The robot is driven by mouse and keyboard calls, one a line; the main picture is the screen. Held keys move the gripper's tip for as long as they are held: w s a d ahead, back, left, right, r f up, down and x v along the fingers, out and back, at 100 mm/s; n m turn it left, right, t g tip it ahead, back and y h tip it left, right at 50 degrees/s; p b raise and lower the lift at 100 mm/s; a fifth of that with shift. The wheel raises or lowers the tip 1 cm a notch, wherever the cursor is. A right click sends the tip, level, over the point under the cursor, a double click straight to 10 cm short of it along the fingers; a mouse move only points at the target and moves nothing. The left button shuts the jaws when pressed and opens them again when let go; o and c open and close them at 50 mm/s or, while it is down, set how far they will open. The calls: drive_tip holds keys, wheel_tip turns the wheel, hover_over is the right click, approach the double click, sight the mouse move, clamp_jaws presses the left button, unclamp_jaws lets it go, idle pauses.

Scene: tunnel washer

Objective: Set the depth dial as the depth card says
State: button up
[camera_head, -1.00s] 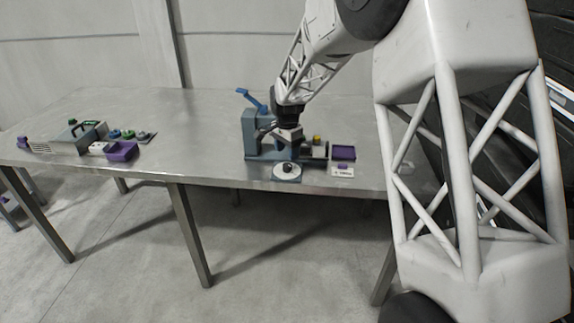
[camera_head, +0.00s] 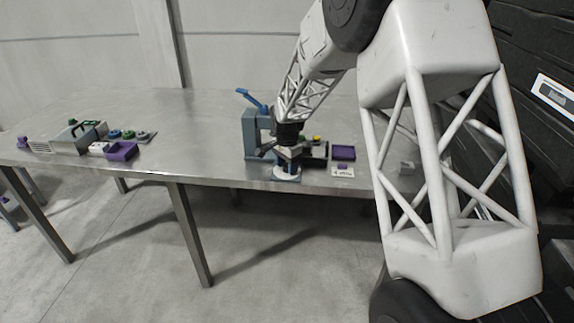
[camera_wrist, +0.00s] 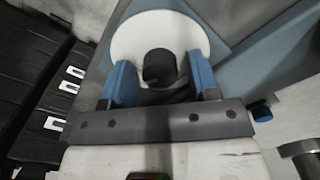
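The depth dial is a white disc (camera_wrist: 190,32) with a black knob (camera_wrist: 159,68) at its middle. In the head view the white disc (camera_head: 287,178) sits at the front edge of the blue-grey press, partly hidden by my gripper. My gripper (camera_wrist: 160,85) has two blue fingers, one on each side of the knob, with a visible gap on both sides. It is open. The depth card (camera_head: 342,172) is a small white card to the right of the dial, with a purple piece at its top; its writing is too small to read.
The blue-grey press (camera_head: 251,135) with a raised blue lever (camera_head: 250,98) stands behind the dial. A purple tray (camera_head: 343,153) lies to the right. Another purple tray (camera_head: 122,151) and a grey box (camera_head: 75,142) stand at the left. The table's middle is clear.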

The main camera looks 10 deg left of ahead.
drive_tip(key=c, duration=0.8)
drive_tip(key=shift+o, duration=0.2)
drive_tip(key=shift+n, duration=0.3)
drive_tip(key=n, duration=0.4)
drive_tip(key=shift+n, duration=0.4)
drive_tip(key=n, duration=0.5)
drive_tip(key=shift+r, duration=0.1)
drive_tip(key=n, duration=0.6)
drive_tip(key=shift+n, duration=0.4)
drive_tip(key=n, duration=0.6)
drive_tip(key=shift+n, duration=0.4)
